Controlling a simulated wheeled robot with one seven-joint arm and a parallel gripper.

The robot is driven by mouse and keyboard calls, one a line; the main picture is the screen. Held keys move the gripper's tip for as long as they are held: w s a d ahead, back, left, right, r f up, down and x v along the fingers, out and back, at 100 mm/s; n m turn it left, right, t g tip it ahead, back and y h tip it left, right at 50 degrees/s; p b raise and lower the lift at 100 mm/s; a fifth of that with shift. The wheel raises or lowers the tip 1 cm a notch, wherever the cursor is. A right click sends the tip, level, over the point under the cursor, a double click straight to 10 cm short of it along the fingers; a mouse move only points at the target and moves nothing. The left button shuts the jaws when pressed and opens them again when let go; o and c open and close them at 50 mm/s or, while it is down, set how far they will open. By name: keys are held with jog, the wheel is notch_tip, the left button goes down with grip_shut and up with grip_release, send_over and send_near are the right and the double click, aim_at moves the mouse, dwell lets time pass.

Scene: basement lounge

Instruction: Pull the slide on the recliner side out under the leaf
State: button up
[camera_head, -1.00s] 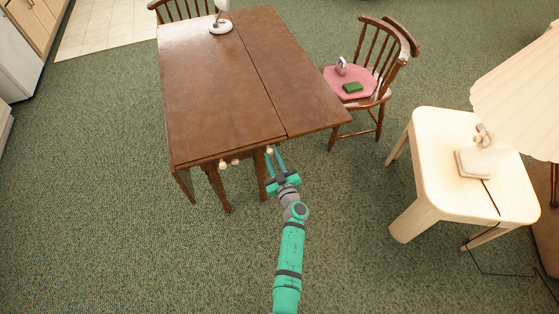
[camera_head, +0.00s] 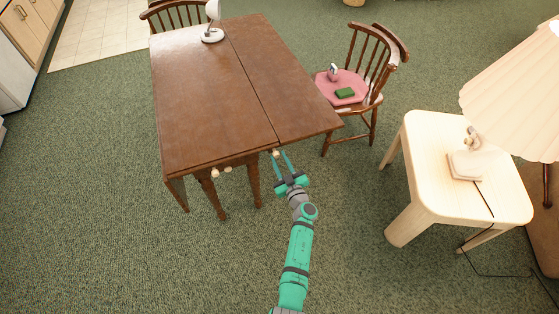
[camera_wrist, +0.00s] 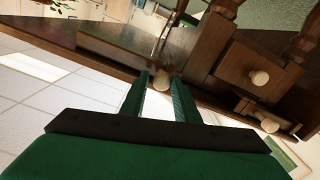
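The brown drop-leaf table (camera_head: 205,95) has its right leaf (camera_head: 285,85) raised level with the top. A slide with a pale round knob (camera_head: 276,153) is under the leaf's near edge. In the wrist view this knob (camera_wrist: 161,77) shows between my fingertips, on the slide's dark wooden bar (camera_wrist: 130,45). My gripper (camera_head: 281,155) is open, its two green fingers on either side of the knob with a narrow gap. Whether a finger touches the knob is hard to tell. Two more pale knobs are on the table's near end, a left one (camera_head: 214,173) and a right one (camera_head: 228,170).
A wooden chair (camera_head: 365,60) with a pink cushion stands right of the leaf. A pale side table (camera_head: 430,180) with a lamp (camera_head: 515,95) stands farther right. A white lamp (camera_head: 212,35) is on the table's far end. Green carpet is clear around my arm.

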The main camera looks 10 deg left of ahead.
jog(key=shift+o, duration=1.1)
jog(key=shift+w+d, duration=0.1)
jog(key=shift+d, duration=0.15)
jog(key=shift+a, duration=0.15)
jog(key=shift+s, duration=0.2)
jog(key=v, duration=1)
jog(key=shift+s+d, duration=0.15)
jog(key=shift+d, duration=0.05)
jog(key=shift+d, duration=0.1)
jog(key=shift+s, duration=0.1)
